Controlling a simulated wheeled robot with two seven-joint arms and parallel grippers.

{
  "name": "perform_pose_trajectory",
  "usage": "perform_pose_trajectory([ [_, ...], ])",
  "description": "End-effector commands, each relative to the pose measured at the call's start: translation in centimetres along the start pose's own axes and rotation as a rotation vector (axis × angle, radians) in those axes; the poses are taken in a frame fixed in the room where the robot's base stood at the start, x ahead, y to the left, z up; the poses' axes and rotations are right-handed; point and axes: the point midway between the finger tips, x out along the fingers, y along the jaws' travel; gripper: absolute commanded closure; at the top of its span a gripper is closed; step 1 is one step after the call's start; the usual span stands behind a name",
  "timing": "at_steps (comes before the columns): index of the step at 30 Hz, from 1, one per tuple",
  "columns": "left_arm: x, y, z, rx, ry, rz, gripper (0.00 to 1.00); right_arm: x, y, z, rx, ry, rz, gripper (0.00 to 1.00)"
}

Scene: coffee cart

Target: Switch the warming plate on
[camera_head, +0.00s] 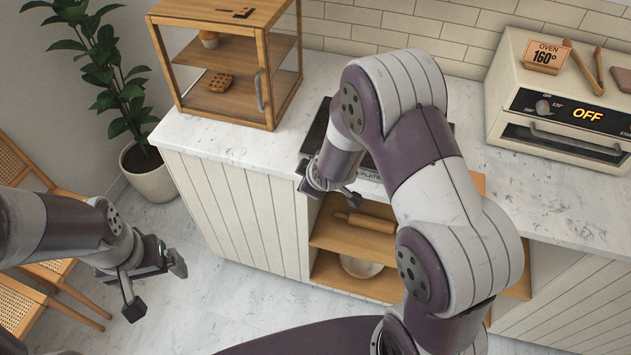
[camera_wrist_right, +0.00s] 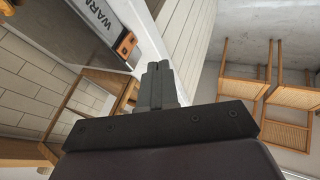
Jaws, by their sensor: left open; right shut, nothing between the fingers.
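The warming plate (camera_head: 317,128) is a dark slab on the counter, largely hidden behind my right arm in the head view. Its pale front panel with black lettering shows in the right wrist view (camera_wrist_right: 84,12). A small orange and black switch (camera_wrist_right: 125,44) sits at the end of that panel. My right gripper (camera_wrist_right: 153,68) is shut and empty, with its fingertips close beside the switch; I cannot tell whether they touch. In the head view it is at the plate's front left corner. My left gripper (camera_head: 155,287) is open and empty, over the floor, away from the counter.
An oven (camera_head: 560,110) reading OFF stands at the right of the counter (camera_head: 225,135). A wooden display case (camera_head: 215,75) stands at the left. An open shelf below holds a rolling pin (camera_head: 362,223) and a bowl (camera_head: 361,266). Chairs and a plant (camera_head: 148,172) are at the left.

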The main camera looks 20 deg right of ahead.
Motion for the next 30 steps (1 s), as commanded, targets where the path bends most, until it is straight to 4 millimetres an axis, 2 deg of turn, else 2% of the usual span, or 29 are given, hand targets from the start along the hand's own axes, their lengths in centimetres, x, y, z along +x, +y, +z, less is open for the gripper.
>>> perform_pose_trajectory([
  [6,0.6,0.0,0.0,0.0,0.0,0.0,0.05,-4.2,0.0,0.0,0.001,0.001,0.001,1.0],
  [12,0.7,0.0,0.1,0.0,0.0,0.0,0.05,-6.7,0.0,0.1,0.001,0.0,0.0,1.0],
  [25,0.7,0.0,0.0,0.0,0.0,0.0,0.05,-7.3,-0.1,0.1,-0.001,0.002,0.001,1.0],
  [30,0.7,0.0,0.0,0.0,0.0,0.0,0.05,-6.9,-0.8,0.5,0.001,0.005,0.003,1.0],
])
